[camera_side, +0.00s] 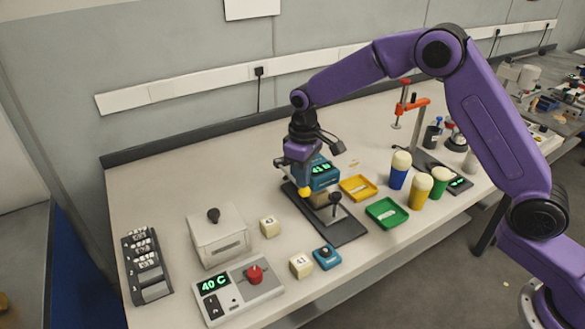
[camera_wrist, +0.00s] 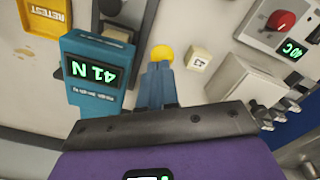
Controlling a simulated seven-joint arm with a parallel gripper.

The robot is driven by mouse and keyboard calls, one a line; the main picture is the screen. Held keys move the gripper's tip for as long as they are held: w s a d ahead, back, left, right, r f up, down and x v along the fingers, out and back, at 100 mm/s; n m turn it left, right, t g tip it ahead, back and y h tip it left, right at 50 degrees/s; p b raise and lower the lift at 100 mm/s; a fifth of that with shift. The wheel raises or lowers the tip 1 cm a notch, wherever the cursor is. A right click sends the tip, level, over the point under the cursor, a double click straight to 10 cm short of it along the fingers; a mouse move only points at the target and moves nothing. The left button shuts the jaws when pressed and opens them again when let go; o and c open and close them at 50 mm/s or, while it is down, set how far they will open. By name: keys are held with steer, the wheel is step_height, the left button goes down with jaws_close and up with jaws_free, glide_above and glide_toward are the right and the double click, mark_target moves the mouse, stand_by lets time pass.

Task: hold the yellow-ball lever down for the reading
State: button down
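The teal force gauge (camera_side: 323,174) stands on a dark base plate; its green display reads 41 N in the wrist view (camera_wrist: 88,72). The lever's yellow ball (camera_side: 304,191) shows beside the gauge, low on its left, and in the wrist view (camera_wrist: 162,53) just beyond my fingertips. My gripper (camera_wrist: 158,66) points down over the ball, its blue-grey fingers together. The fingertips overlap the ball's edge and seem to touch it from above. The lever arm is mostly hidden by gauge and fingers.
A 40 C controller (camera_side: 238,290), white box (camera_side: 218,236) and cream blocks (camera_side: 269,226) stand left and in front.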

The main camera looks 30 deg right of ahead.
step_height(320, 180, up, 9)
stand_by(1.0)
steer(key=shift+s, duration=0.15)
stand_by(0.6)
steer(key=s+d+n, duration=0.2)
steer(key=s+d, duration=0.2)
steer(key=s, duration=0.8)
steer(key=s+d+n, duration=0.2)
steer(key=s+d, duration=0.2)
steer(key=s, duration=0.8)
steer(key=s+d+n, duration=0.2)
steer(key=s+d, duration=0.3)
steer(key=s, duration=0.8)
steer(key=shift+f+n, duration=0.15)
steer(key=shift+n, duration=0.15)
steer(key=shift+d, duration=0.1)
